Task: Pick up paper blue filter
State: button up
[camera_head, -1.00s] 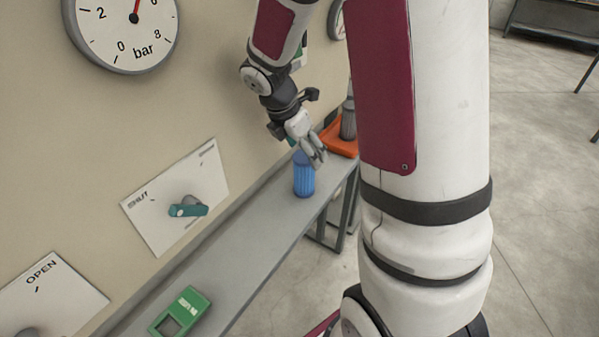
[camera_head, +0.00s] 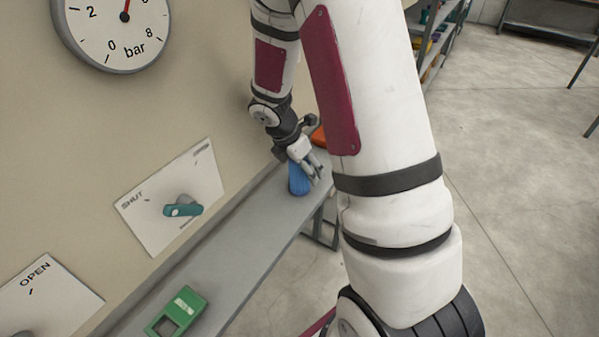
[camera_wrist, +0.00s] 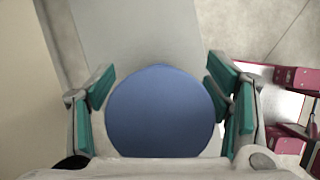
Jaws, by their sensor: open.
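The blue paper filter (camera_head: 298,184) is a ribbed cylinder standing upright on the grey shelf (camera_head: 240,250) along the wall. My gripper (camera_head: 308,170) is at its upper part in the head view and partly covers it. In the wrist view the filter's round blue top (camera_wrist: 160,112) lies between the two teal-padded fingers of my gripper (camera_wrist: 161,92). The fingers are open, one on each side of the filter. The right finger looks very close to it; I cannot tell whether it touches.
A green box-like device (camera_head: 177,313) lies on the near part of the shelf. A teal-handled valve on a plate (camera_head: 182,210) and a pressure gauge (camera_head: 118,30) are on the wall to the left. An orange thing (camera_head: 318,137) shows partly behind my arm. The shelf between device and filter is clear.

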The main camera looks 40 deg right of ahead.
jog(key=c, duration=1.4)
jog(key=shift+o, duration=0.2)
jog(key=shift+r, duration=0.15)
jog(key=shift+r, duration=0.65)
jog(key=s+r+p, duration=0.1)
jog(key=s, duration=0.7)
jog(key=s+r+p, duration=0.1)
jog(key=s+r, duration=0.1)
jog(key=s, duration=0.6)
jog(key=shift+d+r, duration=0.15)
jog(key=shift+r, duration=0.1)
